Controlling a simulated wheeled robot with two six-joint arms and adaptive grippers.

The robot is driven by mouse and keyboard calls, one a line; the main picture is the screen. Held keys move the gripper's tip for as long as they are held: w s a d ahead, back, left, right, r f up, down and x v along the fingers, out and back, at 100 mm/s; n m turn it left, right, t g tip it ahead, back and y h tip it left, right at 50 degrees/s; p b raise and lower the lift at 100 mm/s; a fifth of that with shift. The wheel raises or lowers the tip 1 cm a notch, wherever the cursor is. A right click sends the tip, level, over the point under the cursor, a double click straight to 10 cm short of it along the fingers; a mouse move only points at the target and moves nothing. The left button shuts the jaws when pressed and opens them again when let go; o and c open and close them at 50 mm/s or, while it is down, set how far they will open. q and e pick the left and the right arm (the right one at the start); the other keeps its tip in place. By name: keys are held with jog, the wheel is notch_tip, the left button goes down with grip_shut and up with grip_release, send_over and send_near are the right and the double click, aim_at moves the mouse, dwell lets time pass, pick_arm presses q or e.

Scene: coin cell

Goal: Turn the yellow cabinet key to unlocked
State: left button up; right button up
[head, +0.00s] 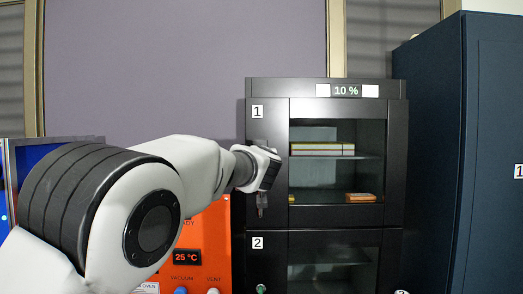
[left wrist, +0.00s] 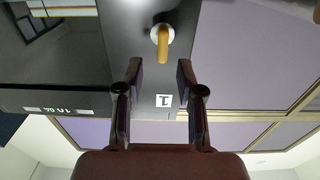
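The yellow key (left wrist: 162,42) sits in a round silver lock on the black door marked 1 of the cabinet (head: 325,88). In the left wrist view, which is upside down, the key's bow shows as an upright yellow bar. My left gripper (left wrist: 159,72) is open, with its two fingers apart and nothing between them; the key appears beyond the fingertips, roughly centred in the gap. In the head view my left gripper (head: 264,178) is at the left side of door 1 and hides the key. My right gripper is not in view.
Behind the glass of door 1 are shelves with flat boxes (head: 321,149) and a small orange box (head: 360,198). Door 2 (head: 258,243) is below, with a small lock. An orange oven panel (head: 205,240) stands left, a dark blue cabinet (head: 430,150) right.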

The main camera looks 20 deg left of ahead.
pick_arm(q)
jog(key=w, duration=0.1)
jog(key=w+a+f, duration=0.1)
jog(key=w, duration=0.2)
jog(key=shift+w+a+f, duration=0.35)
jog(key=shift+a, duration=0.05)
jog(key=shift+s+d+r, duration=0.3)
jog(key=shift+s, duration=0.1)
jog(key=shift+c, duration=0.3)
jog(key=shift+s+r, duration=0.2)
jog(key=shift+s, duration=0.2)
grip_shut()
jog(key=shift+w+f, duration=0.1)
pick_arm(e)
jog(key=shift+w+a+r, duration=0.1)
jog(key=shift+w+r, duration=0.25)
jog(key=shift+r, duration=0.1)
pick_arm(q)
jog(key=shift+n+p, duration=0.35)
jog(key=shift+n, duration=0.05)
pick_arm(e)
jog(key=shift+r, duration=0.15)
pick_arm(q)
jog(key=n, duration=1.7)
jog(key=shift+a, duration=0.3)
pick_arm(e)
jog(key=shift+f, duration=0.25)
